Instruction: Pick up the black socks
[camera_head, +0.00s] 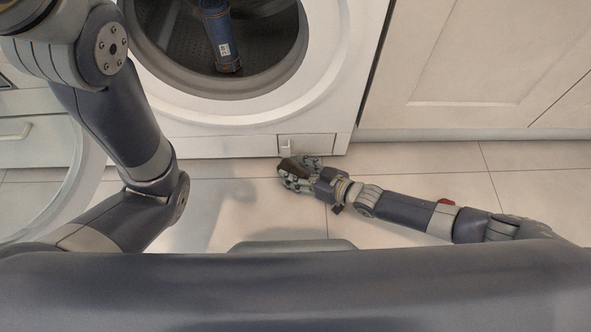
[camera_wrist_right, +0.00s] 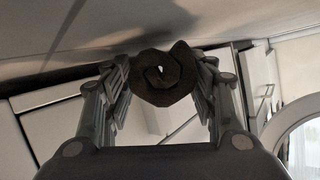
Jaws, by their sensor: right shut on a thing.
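The black socks, a dark rolled bundle (camera_wrist_right: 163,75), sit between the two fingers of my right gripper (camera_wrist_right: 160,90) in the right wrist view. The fingers touch the roll on both sides. In the head view my right gripper (camera_head: 297,175) is low over the floor in front of the washer, and a dark brown bit of the socks (camera_head: 294,167) shows between its fingers. My left arm comes in from the left, but its gripper is not in view.
White cabinets (camera_head: 470,60) are at the right.

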